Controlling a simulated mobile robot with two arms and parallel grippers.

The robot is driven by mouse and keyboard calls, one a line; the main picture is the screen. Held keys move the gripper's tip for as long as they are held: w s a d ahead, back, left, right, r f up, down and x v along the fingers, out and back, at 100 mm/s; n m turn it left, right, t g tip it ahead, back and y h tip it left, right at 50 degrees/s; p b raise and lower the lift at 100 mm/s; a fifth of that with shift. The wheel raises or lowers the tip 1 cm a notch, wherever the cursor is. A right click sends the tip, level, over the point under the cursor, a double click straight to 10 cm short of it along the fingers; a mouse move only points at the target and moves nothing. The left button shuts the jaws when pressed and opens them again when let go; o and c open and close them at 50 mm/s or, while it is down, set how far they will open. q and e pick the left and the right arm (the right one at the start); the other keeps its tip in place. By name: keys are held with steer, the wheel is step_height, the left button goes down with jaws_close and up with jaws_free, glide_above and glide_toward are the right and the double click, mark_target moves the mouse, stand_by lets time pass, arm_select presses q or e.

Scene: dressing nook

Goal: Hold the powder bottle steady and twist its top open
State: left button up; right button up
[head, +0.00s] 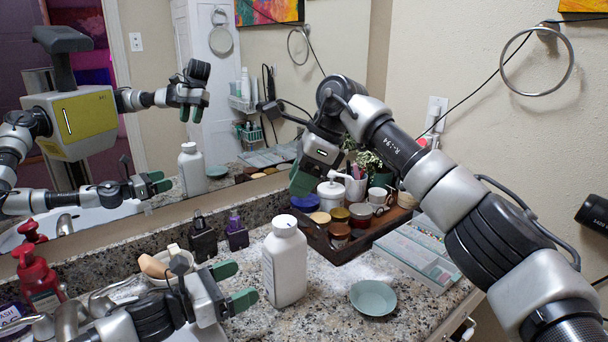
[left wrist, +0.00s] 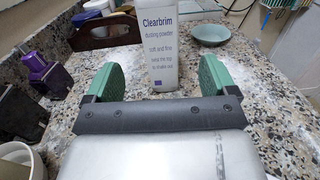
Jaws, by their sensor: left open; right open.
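The white powder bottle (head: 285,265) stands upright on the granite counter with its white cap (head: 285,222) on. In the left wrist view the bottle (left wrist: 162,60) shows its "Clearbrim dusting powder" label; its top is cut off there. My left gripper (head: 236,285) is open and empty, low beside the bottle, its green fingers pointing at it. The left wrist view shows the bottle just beyond the gap between the fingertips (left wrist: 158,78). My right gripper (head: 304,183) is open, raised above the back of the counter, with its green finger pads pointing down; it is apart from the bottle.
The mirror reflects me.

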mark_target(284, 262)
arm_select(q)
steer(key=x, duration=1.1)
arm_select(e)
steer(key=shift+d+r+h, duration=0.35)
steer(key=shift+r+h, duration=0.1)
steer(key=shift+h, duration=0.15)
